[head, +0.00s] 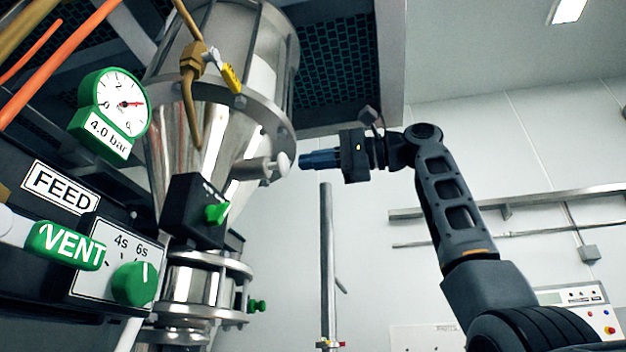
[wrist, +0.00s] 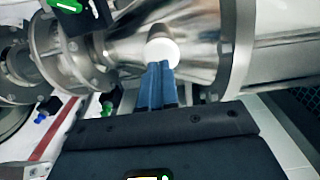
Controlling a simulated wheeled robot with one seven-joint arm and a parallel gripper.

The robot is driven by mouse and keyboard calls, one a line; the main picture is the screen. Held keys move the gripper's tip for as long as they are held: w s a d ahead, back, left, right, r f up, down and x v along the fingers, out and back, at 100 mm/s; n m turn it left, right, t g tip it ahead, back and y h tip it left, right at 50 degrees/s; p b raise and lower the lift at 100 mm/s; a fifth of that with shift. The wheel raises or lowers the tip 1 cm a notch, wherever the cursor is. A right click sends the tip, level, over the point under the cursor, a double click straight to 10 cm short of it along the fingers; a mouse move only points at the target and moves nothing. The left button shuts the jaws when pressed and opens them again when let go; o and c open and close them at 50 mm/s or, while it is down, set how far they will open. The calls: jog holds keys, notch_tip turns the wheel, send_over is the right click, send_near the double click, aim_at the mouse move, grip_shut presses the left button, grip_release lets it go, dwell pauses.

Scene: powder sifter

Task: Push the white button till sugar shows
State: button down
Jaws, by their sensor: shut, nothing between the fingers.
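The white button (head: 283,163) is a round cap at the end of a short pale cylinder on the right side of the steel hopper (head: 178,150). In the wrist view the button (wrist: 162,52) shows just past my fingertips, against the shiny hopper wall. My gripper (head: 301,160) is shut and empty, its blue fingers pointing left at the button. In the head view a narrow gap seems to lie between the tips and the cap. In the wrist view the fingertips (wrist: 156,66) overlap the button's lower edge, so I cannot tell contact there. I see no sugar.
A black box with a green knob (head: 216,213) sits below the button on the hopper. A vertical grey post (head: 327,260) stands below my gripper. The control panel with the VENT handle (head: 66,246) and a gauge (head: 125,104) are at left.

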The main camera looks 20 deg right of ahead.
jog(key=b+v, duration=0.2)
jog(key=v, duration=0.7)
jog(key=shift+s+d, duration=0.15)
jog(key=shift+d, duration=0.1)
dwell(1.4)
